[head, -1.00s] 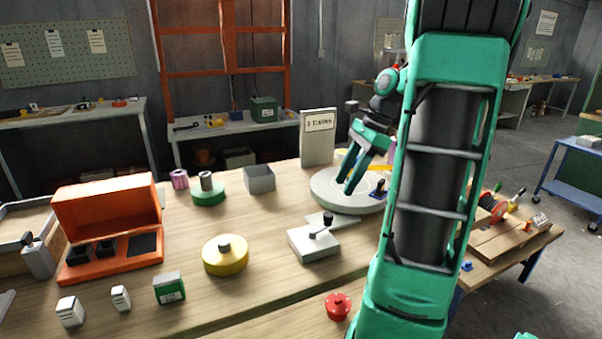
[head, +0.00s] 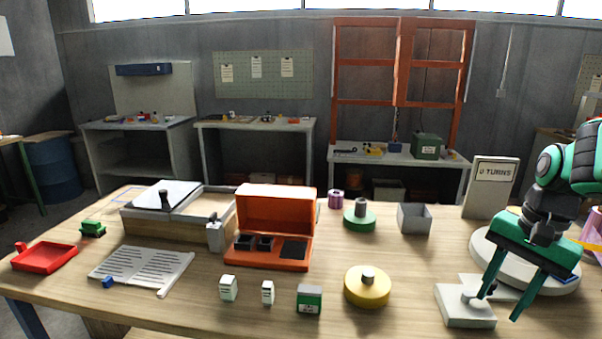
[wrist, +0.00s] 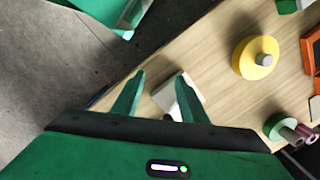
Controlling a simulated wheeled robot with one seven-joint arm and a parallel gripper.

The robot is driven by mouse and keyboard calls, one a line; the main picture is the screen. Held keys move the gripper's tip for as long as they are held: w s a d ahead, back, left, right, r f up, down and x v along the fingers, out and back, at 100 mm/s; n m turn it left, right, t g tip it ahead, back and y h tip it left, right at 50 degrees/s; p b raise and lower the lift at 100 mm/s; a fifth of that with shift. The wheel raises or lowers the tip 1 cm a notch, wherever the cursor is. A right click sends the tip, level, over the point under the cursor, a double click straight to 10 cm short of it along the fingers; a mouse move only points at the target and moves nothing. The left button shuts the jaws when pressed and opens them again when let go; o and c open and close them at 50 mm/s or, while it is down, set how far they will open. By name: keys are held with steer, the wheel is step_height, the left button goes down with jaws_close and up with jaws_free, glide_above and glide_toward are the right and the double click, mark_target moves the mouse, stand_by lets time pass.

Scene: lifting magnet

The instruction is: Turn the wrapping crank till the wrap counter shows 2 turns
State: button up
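The counter sign (head: 493,187) stands upright at the back right of the table and appears to read 0 TURNS. A round pale turntable (head: 545,284) stands in front of it, partly hidden by my arm. A whitish block (head: 466,312) with a dark lever knob sits at the turntable's front left; I cannot tell whether this lever is the wrapping crank. My gripper (head: 498,307) is open and empty, fingers pointing down over or beside the block. In the wrist view, my open gripper (wrist: 160,76) has the block (wrist: 164,97) showing between and beyond its fingers.
A yellow round weight (head: 367,288) and a green one (head: 359,219) stand left of the block. An open orange case (head: 275,210), a grey box (head: 414,219) and small labelled blocks share the table. Bare wood lies between the yellow weight and the block.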

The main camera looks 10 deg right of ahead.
steer(key=s+a+f+n+h, duration=0.1)
steer(key=s+a+f+n, duration=0.1)
steer(key=s+n, duration=0.4)
steer(key=shift+s+a+f+g, duration=0.25)
steer(key=shift+s+f+g, duration=0.15)
steer(key=shift+s+f, duration=0.5)
steer(key=shift+s+r, duration=0.15)
steer(key=shift+r, duration=0.05)
steer(key=shift+w+f, duration=0.25)
steer(key=shift+w, duration=0.35)
